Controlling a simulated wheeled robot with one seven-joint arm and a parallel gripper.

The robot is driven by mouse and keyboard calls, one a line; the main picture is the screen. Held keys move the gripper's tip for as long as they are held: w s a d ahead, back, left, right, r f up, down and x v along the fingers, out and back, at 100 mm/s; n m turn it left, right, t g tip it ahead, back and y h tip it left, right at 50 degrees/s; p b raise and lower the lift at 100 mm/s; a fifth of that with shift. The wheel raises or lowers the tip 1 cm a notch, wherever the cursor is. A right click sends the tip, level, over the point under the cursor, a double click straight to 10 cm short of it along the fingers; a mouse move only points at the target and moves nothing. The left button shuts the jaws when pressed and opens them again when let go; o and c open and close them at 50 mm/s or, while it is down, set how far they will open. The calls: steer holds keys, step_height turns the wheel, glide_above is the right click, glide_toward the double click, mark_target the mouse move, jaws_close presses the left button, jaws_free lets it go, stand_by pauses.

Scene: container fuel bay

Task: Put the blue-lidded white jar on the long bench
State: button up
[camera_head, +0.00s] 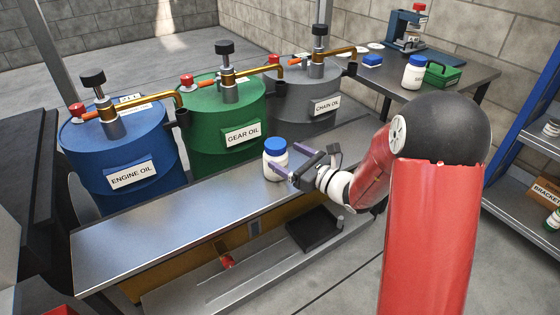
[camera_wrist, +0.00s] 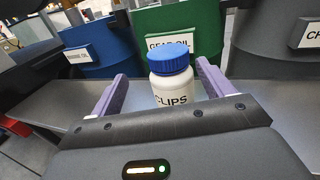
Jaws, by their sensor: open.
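The blue-lidded white jar (camera_head: 275,160) stands upright on the long metal bench (camera_head: 170,215), in front of the green gear oil drum. In the wrist view the jar (camera_wrist: 171,85) has a label reading "CLIPS". My gripper (camera_head: 288,162) is open, and its two purple fingers reach along either side of the jar. In the wrist view the fingers of my gripper (camera_wrist: 160,85) show a gap to the jar on both sides. The jar's lower part is hidden behind the gripper body in the wrist view.
Blue (camera_head: 120,150), green (camera_head: 220,120) and grey (camera_head: 308,95) oil drums with pumps stand behind the bench. A back table (camera_head: 470,75) holds another white jar (camera_head: 414,72), a green box (camera_head: 443,75) and a blue device. Shelves (camera_head: 520,205) stand at right. The bench's left part is clear.

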mark_target(271, 141)
steer(key=shift+w+d+f+m+t, duration=0.15)
steer(key=shift+w+f+m+t, duration=0.15)
steer(key=shift+w, duration=0.45)
steer(key=p+x, duration=0.1)
steer(key=x, duration=0.6)
steer(key=shift+w+a, duration=0.15)
steer(key=shift+a, duration=0.15)
steer(key=shift+r, duration=0.15)
steer(key=c, duration=1.7)
